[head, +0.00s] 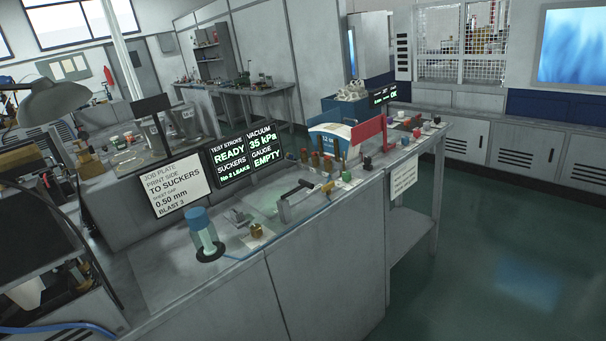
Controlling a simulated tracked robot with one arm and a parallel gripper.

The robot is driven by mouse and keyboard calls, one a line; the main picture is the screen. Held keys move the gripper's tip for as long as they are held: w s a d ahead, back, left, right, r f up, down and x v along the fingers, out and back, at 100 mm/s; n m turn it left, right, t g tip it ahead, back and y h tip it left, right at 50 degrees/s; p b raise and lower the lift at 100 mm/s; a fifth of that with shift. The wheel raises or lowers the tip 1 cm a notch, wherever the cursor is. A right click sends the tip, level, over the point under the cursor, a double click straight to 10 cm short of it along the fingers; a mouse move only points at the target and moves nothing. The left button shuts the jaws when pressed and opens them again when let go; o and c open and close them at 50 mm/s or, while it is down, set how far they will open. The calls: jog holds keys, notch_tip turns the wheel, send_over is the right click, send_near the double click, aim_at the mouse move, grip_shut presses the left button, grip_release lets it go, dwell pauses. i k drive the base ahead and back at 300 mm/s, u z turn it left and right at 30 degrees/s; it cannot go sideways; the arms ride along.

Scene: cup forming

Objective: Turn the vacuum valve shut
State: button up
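No part that I can surely name as the vacuum valve stands out at this distance. Small candidates on the grey bench (175,283) are a brass fitting (256,231) near the front edge and a small yellow part (327,188) farther right. My gripper is not in view.
A white job plate sign (177,183) stands left of the screen. A blue-capped cylinder (203,232) stands on a black ring near the front edge. A grey lever device (299,201), several small bottles and a red panel (370,130) are to the right. The green floor at right is clear.

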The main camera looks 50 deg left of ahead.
aim_at(328, 187)
jog(key=u, duration=0.35)
jog(key=i, duration=1.3)
jog(key=u, duration=0.5)
jog(key=i, duration=1.15)
jog(key=u, duration=0.15)
